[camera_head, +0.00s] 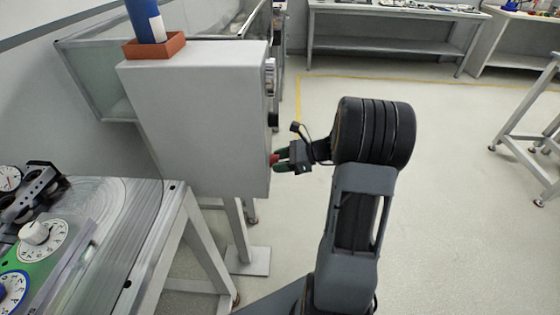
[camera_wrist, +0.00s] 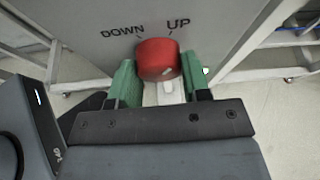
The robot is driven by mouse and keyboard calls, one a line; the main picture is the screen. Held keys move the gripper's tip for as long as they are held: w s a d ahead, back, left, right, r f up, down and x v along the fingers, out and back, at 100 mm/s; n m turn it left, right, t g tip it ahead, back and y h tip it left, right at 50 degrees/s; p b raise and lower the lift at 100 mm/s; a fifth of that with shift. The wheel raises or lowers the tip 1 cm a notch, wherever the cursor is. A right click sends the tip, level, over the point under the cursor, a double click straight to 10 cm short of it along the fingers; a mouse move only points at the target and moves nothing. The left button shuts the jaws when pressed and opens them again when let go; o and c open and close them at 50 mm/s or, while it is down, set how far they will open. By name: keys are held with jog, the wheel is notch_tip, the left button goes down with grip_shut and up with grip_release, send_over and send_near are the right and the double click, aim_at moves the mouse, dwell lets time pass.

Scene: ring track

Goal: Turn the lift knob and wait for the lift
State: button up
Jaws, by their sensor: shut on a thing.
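The red lift knob (camera_wrist: 158,60) sits on the face of a grey box (camera_head: 200,120), below the printed words DOWN and UP. In the wrist view a pale mark on the knob is at its lower right. My gripper (camera_wrist: 157,78) has green fingers on the left and right sides of the knob and is shut on it. In the head view my gripper (camera_head: 279,158) reaches the box's right face from the right. Only a little of the knob's red (camera_head: 274,159) shows there. I cannot see the lift platform clearly.
A bench with dials (camera_head: 42,240) is at lower left. Workbenches (camera_head: 390,50) line the back. The floor at right is mostly clear.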

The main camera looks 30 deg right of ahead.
jog(key=c, duration=0.3)
